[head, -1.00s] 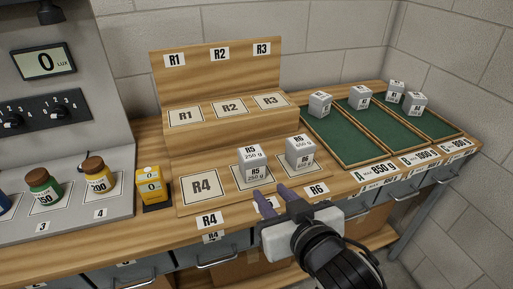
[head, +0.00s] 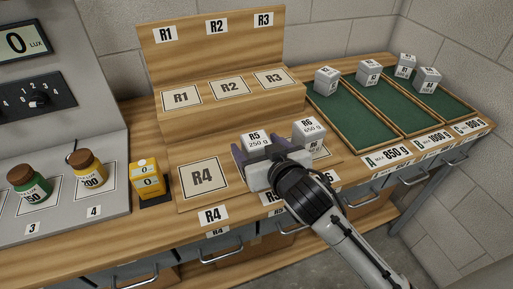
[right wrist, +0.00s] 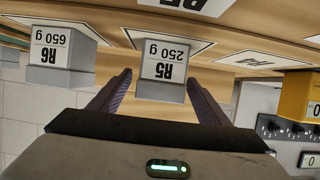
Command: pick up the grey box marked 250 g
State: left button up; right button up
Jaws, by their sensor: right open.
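The grey box marked R5 250 g (head: 254,140) sits on its plate on the lower step of the wooden stand, its lower part hidden by my gripper in the head view. It also shows in the right wrist view (right wrist: 163,75), where it appears upside down. My right gripper (head: 258,146) is open, with one purple finger on each side of the box. In the right wrist view the fingers (right wrist: 160,95) flank the box with a gap visible on both sides. My left gripper is not in view.
The grey box marked R6 650 g (head: 309,133) stands close to the right of my gripper. Plate R4 (head: 205,178) is empty. A yellow device (head: 147,179) stands left of it. Green-lined trays (head: 347,118) with several grey boxes lie at the right.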

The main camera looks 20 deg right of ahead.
jog(key=shift+w+f, duration=0.1)
jog(key=shift+w, duration=0.15)
jog(key=c, duration=1.6)
jog(key=shift+r, duration=0.2)
grip_shut()
